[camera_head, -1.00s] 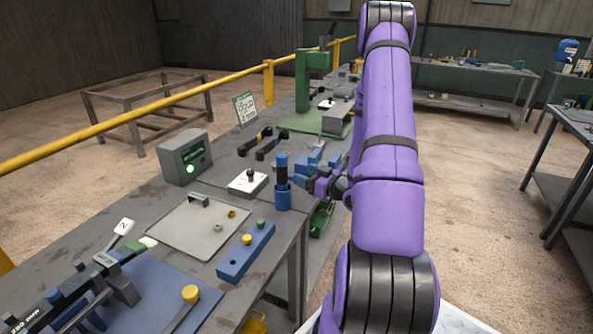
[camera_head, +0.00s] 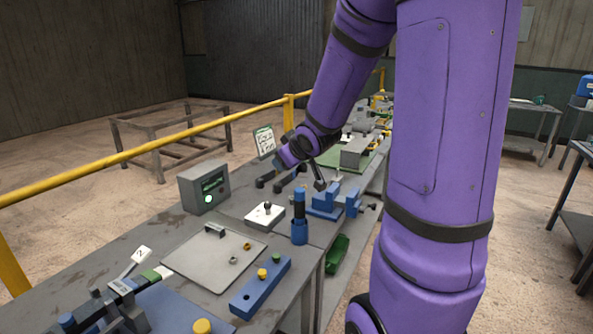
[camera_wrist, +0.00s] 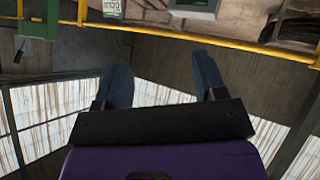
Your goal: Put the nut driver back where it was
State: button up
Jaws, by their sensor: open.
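An upright tool with a black handle and blue bands (camera_head: 299,205) stands in a blue round holder (camera_head: 299,232) near the bench's front edge in the head view. It looks like the nut driver, but I cannot tell for sure. My gripper (camera_head: 283,159) is behind and above it, over the back part of the bench, apart from it. In the wrist view my gripper (camera_wrist: 162,66) has its two blue fingers spread with nothing between them. That view is upside down and does not show the upright tool.
A yellow rail (camera_head: 200,127) runs behind.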

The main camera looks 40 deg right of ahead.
jog(key=s+a+r+g+y, duration=0.1)
jog(key=s+a+r+g, duration=0.1)
jog(key=s+a+r, duration=0.3)
jog(key=s+a+r+m+g+y, duration=0.1)
jog(key=s+a+r, duration=0.4)
jog(key=s+a, duration=0.9)
jog(key=s+g+y, duration=0.1)
jog(key=s+g, duration=0.1)
jog(key=s, duration=0.2)
jog(key=shift+s+m, duration=0.3)
jog(key=shift+s, duration=0.1)
